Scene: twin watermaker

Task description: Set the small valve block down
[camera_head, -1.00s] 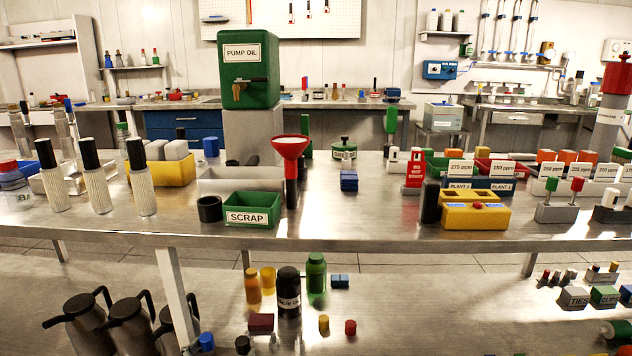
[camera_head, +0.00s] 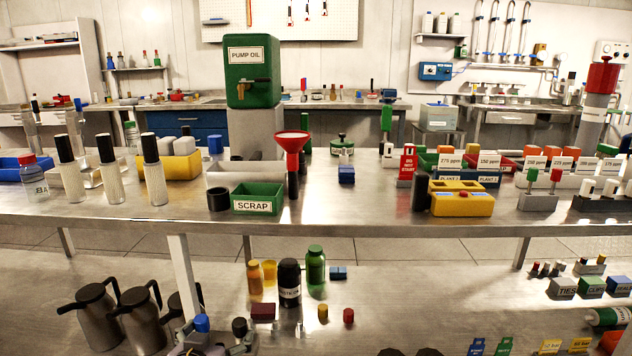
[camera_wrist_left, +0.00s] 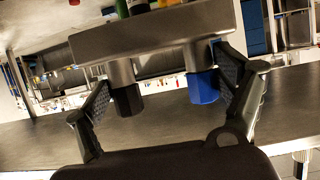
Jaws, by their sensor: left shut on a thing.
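The small valve block is a grey metal block with two stubs, one ending in a blue cap and one in a black cap. In the left wrist view the block (camera_wrist_left: 150,32) fills the upper middle, with the stubs between the finger pads. My left gripper (camera_wrist_left: 165,95) is shut on it. In the head view the block's blue cap (camera_head: 201,323) and black cap show at the bottom edge, left of centre, beside the fingers of my left gripper (camera_head: 218,342). The rest of the block is cut off there. My right gripper is not in view.
A steel table (camera_head: 330,215) crosses the view, with a green SCRAP bin (camera_head: 258,199), a yellow block (camera_head: 460,204) and several labelled parts on it. Lower down, a shelf holds bottles (camera_head: 289,282) and black-handled jugs (camera_head: 95,315).

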